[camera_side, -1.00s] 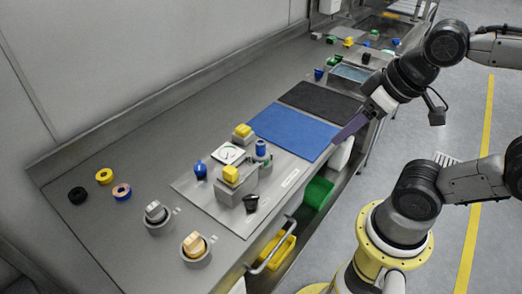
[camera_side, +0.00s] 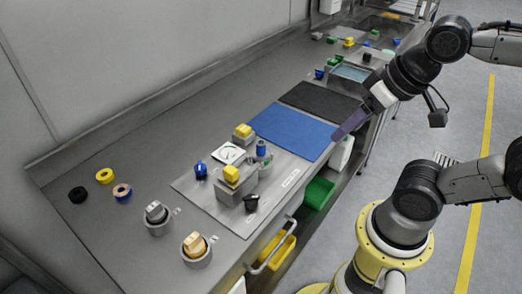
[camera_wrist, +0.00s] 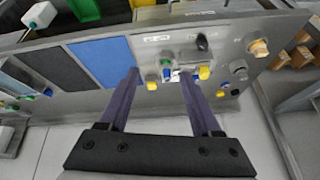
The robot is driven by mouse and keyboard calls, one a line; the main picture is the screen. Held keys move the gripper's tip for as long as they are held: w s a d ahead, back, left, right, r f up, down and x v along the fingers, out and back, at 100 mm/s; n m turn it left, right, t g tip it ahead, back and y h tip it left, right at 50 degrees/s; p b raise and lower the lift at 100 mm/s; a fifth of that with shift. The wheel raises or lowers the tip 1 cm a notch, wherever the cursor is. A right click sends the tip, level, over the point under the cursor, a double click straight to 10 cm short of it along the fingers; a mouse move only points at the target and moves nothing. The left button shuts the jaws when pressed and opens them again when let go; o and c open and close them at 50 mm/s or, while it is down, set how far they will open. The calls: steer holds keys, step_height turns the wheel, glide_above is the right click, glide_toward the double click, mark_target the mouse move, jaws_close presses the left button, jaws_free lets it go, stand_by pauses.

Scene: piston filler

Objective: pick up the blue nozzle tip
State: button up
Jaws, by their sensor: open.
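Two small blue pieces stand on the grey fixture plate (camera_side: 222,207), and I cannot tell for sure which is the nozzle tip. One blue piece (camera_side: 261,147) sits upright on a grey-green post. My gripper (camera_side: 337,135) is above the front edge of the bench by the blue mat, well right of both pieces. In the wrist view my gripper (camera_wrist: 158,73) has its long purple fingers apart, with nothing held between them.
A yellow-topped grey block (camera_side: 231,175) and another yellow piece (camera_side: 243,131) stand close to the blue pieces. The blue mat (camera_side: 292,132) and black mat (camera_side: 320,101) are bare. Two round cups (camera_side: 196,256) and several rings (camera_side: 104,176) lie to the left.

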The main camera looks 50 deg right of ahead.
step_height(320, 180, up, 3)
steer(key=w+m, duration=0.3)
steer(key=m, duration=0.1)
steer(key=m+g, duration=0.5)
steer(key=m, duration=0.4)
glide_above(261, 142)
step_height(261, 142, down, 3)
steer(key=f, duration=1)
steer(key=shift+w, duration=0.25)
steer(key=shift+s+f, duration=0.2)
steer(key=shift+f, duration=2.55)
steer(key=shift+c, duration=0.2)
jaws_close()
